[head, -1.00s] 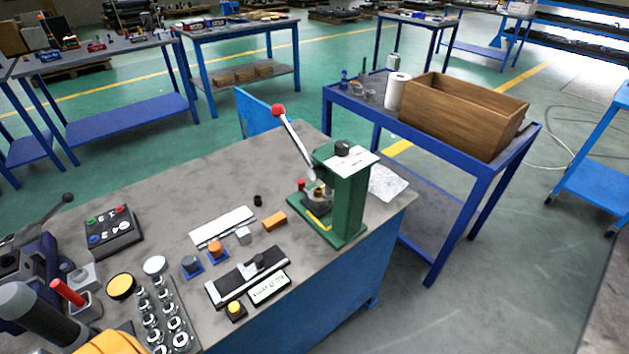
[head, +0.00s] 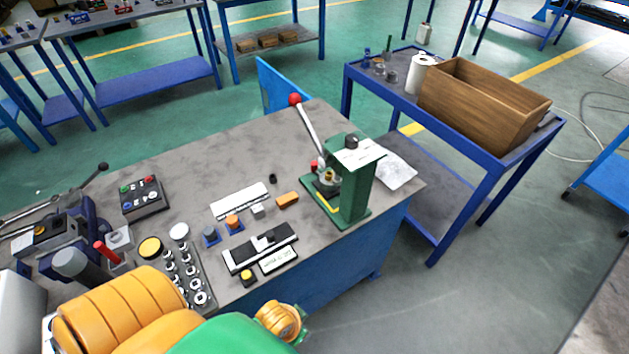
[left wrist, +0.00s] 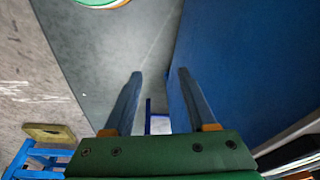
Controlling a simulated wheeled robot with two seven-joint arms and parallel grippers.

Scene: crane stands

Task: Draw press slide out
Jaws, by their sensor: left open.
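The green hand press (head: 352,185) stands upright at the bench's right end, with a red-knobbed lever (head: 307,128) tilted up to the left. At its foot is a low base with a yellow edge (head: 329,204); small parts and the column partly hide any slide there. My left arm shows as yellow and green links at the bottom of the head view, but its gripper is outside that view. In the left wrist view my left gripper (left wrist: 160,75) is open and empty, with a blue panel beside it to the right. The press is not recognisable there. My right gripper is not seen.
On the grey bench (head: 200,170), a black-and-white rail (head: 258,248), an orange block (head: 287,200) and a white plate (head: 239,201) lie left of the press. A button box (head: 144,197) is further left. A blue table with a wooden crate (head: 480,105) stands to the right.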

